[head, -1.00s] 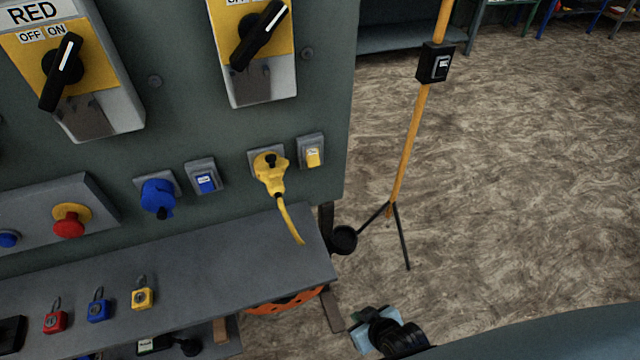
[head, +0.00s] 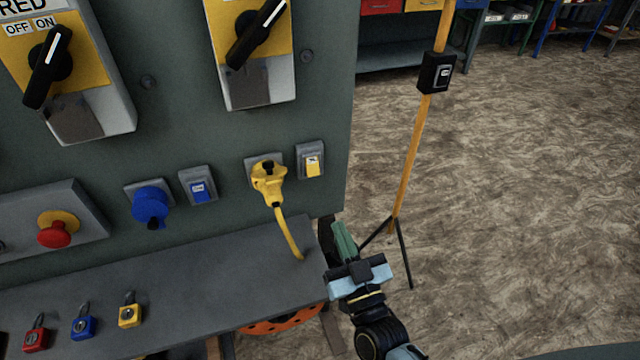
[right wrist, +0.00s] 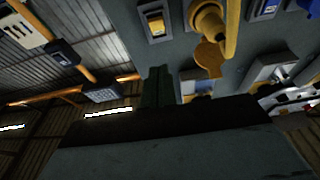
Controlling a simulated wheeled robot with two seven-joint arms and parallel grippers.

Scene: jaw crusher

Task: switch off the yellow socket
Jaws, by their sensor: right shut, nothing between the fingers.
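The yellow socket (head: 268,180) is on the grey-green panel, with a yellow plug in it and a yellow cable hanging to the shelf. Just right of it is a small grey switch box with a yellow rocker (head: 313,166). The rocker also shows at the top of the right wrist view (right wrist: 156,23), beside the yellow plug (right wrist: 208,25). My right gripper (head: 343,236) is shut and empty, below and right of the rocker, apart from it, by the shelf's right end. Its green fingers also show in the right wrist view (right wrist: 157,88). My left gripper is not in view.
A grey shelf (head: 190,275) with red, blue and yellow padlocks juts out below the panel. A blue plug (head: 150,204) and blue rocker (head: 199,191) sit further left. A yellow pole (head: 410,160) on a tripod stands to the right. Open floor lies beyond it.

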